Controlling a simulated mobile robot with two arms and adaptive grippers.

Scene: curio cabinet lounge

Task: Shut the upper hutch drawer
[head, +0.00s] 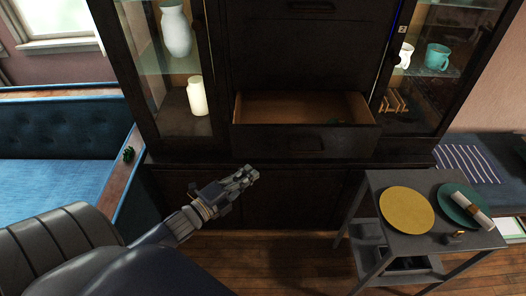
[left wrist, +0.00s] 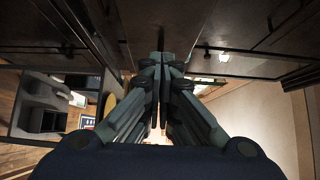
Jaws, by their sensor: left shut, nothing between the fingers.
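The hutch (head: 290,45) is a dark wood cabinet with glass-doored sides. One drawer (head: 305,140) in its middle stands pulled out, with its wooden inside showing and a small dark thing at the right inside. Another drawer front with a handle shows above it and looks closed. My left gripper (head: 247,172) is in front of the hutch, below and left of the open drawer's front, and looks apart from it. Its fingers are shut and empty. The left wrist view shows the closed fingers (left wrist: 160,100) pointing toward dark panels. My right gripper is not in view.
A grey side table (head: 384,182) with a yellow plate (head: 407,209) and a teal plate (head: 455,205) with a rolled napkin stands at the right. A blue bench (head: 60,140) is at the left. Wood floor (head: 300,262) is clear between. Vases and mugs stand behind the glass.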

